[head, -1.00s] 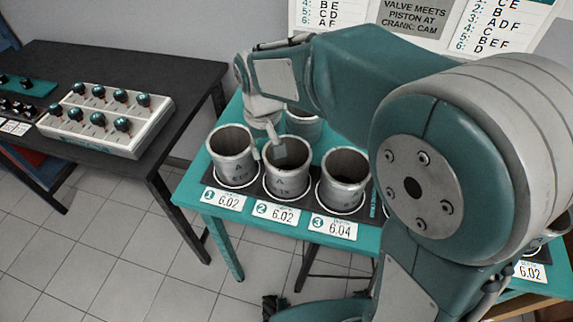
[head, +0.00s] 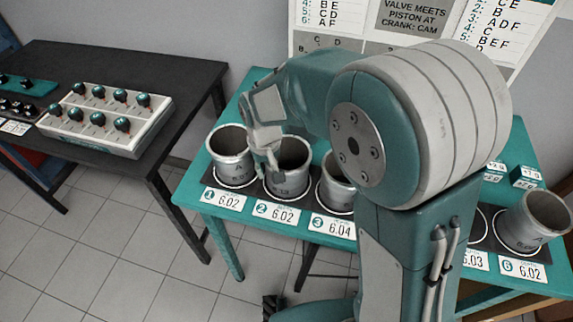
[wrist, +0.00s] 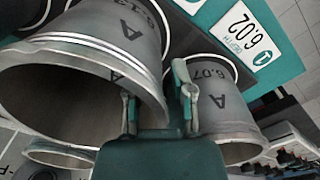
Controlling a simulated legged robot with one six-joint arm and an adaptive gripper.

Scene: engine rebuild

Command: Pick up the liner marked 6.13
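The liner marked 6.13 (wrist: 125,45) is a grey metal cylinder with a letter A, large at the left of the wrist view. In the head view it is the liner (head: 291,182) at position 2, behind card 6.02. My gripper (wrist: 158,103) is at its rim, on the side toward the neighbouring liner. One finger shows over the bore and the other outside the wall, with a gap between them. In the head view my gripper (head: 266,147) is over the left part of the rim; its fingertips are partly unclear.
A liner marked 6.07 (wrist: 225,115) stands close beside the outer finger; it is at position 1 in the head view (head: 231,161). Another liner (head: 334,190) is at position 3, partly behind my arm. A tilted liner (head: 537,222) is at position 6. A black table (head: 150,75) stands left.

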